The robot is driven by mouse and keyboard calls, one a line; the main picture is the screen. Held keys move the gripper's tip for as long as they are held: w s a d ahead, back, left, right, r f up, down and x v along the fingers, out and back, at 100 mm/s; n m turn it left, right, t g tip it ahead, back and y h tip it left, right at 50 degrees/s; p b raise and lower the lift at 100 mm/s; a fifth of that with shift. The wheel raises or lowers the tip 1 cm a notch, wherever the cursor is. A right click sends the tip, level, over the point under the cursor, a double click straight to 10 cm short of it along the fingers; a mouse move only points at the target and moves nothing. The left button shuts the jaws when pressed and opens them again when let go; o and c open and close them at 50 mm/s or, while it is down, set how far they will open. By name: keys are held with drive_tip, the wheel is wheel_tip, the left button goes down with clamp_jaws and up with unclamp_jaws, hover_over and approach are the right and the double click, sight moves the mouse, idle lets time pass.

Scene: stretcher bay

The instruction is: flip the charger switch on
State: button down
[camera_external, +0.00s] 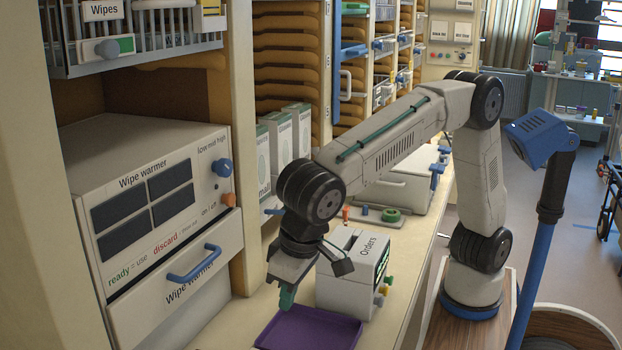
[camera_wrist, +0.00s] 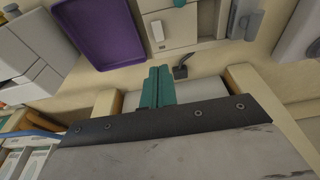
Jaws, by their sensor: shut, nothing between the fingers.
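My gripper (camera_external: 286,297) points down over the counter in the external view, its teal fingers together and empty. In the wrist view the closed fingers (camera_wrist: 158,84) point toward a pale box (camera_wrist: 181,28). A white rocker-like switch (camera_wrist: 157,31) sits on that box's face, apart from the fingertips. I take it for the charger switch, but no label is readable and its position is unclear. A small dark piece (camera_wrist: 180,71) lies beside the box, close to the fingertips. I cannot pick out this pale box in the external view.
A purple tray (camera_external: 308,330) lies beside my gripper and also shows in the wrist view (camera_wrist: 98,28). The Orders box (camera_external: 346,288) stands just right of my gripper. The wipe warmer (camera_external: 150,190), with its blue handle, is at left. Shelf uprights stand close behind.

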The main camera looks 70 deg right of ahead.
drive_tip(key=shift+f, duration=0.1)
drive_tip(key=x, duration=1.4)
drive_tip(key=shift+w+d+f+g, duration=0.1)
drive_tip(key=shift+w+f+g, duration=0.2)
drive_tip(key=shift+g, duration=0.3)
drive_tip(key=shift+s, duration=0.1)
drive_tip(key=shift+f, duration=0.1)
drive_tip(key=shift+s, duration=0.9)
